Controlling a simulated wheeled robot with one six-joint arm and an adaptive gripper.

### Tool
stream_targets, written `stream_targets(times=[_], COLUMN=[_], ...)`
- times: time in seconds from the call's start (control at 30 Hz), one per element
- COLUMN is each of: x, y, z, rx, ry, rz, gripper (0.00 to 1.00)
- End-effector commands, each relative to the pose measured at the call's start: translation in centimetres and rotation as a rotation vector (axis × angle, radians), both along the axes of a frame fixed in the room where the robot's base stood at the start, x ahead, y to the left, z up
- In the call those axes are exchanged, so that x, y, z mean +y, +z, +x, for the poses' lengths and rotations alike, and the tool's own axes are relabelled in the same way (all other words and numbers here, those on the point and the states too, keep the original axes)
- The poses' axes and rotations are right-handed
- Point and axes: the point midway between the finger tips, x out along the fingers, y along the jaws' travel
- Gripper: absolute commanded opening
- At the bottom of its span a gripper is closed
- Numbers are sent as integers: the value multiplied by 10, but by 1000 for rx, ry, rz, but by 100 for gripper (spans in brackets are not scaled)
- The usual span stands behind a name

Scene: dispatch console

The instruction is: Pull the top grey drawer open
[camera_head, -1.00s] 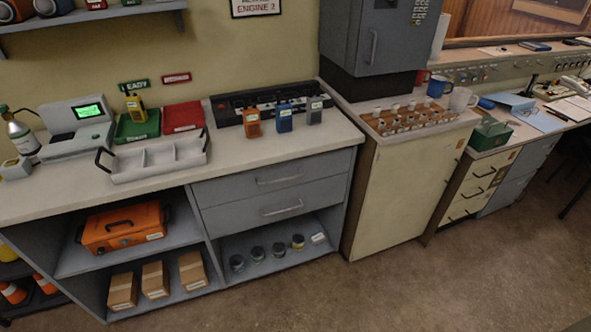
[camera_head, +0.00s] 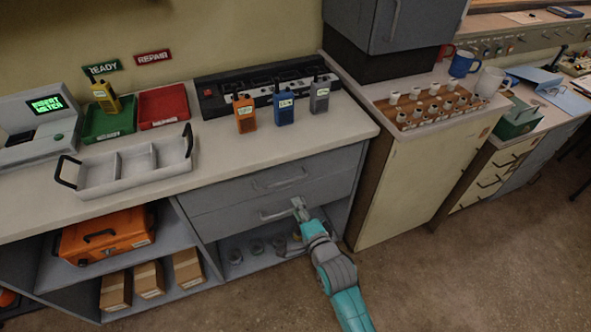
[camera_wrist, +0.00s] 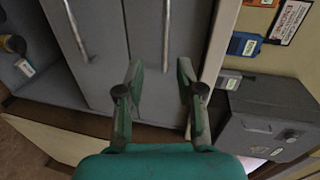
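The top grey drawer (camera_head: 225,192) is shut, flush in the counter front, with a silver bar handle (camera_head: 280,180). The lower grey drawer (camera_head: 225,222) is also shut. My gripper (camera_head: 299,204) is in front of the drawers, over the right end of the lower handle in the head view. In the wrist view, turned on its side, my gripper (camera_wrist: 160,70) is open and empty. The top drawer's handle (camera_wrist: 167,35) lines up with the gap between the fingertips; whether it is between them in depth, I cannot tell. The lower handle (camera_wrist: 75,30) is left of the fingers.
Handheld radios (camera_head: 284,108) and a white tray (camera_head: 118,178) with black handles stand on the counter (camera_head: 225,150) above the drawers. A cream cabinet (camera_head: 420,185) stands to the right.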

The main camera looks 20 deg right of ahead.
Motion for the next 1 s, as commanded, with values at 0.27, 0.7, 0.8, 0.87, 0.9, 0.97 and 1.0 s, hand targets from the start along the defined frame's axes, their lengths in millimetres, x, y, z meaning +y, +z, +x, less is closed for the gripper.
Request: stream_targets(times=[0.27, 0.7, 0.8, 0.87, 0.9, 0.97, 1.0], x=[0, 0, 0, 0, 0, 0, 0], y=[3, -10, -13, -14, -15, -16, -16], z=[23, 92, 104, 110, 113, 116, 118], rx=[-1, -2, -1, -1, -2, -1, -1], ry=[-9, -8, -7, -8, -8, -8, -8], rz=[47, 44, 44, 44, 44, 44, 44], gripper=[37, 37, 37, 37, 37, 37, 37])
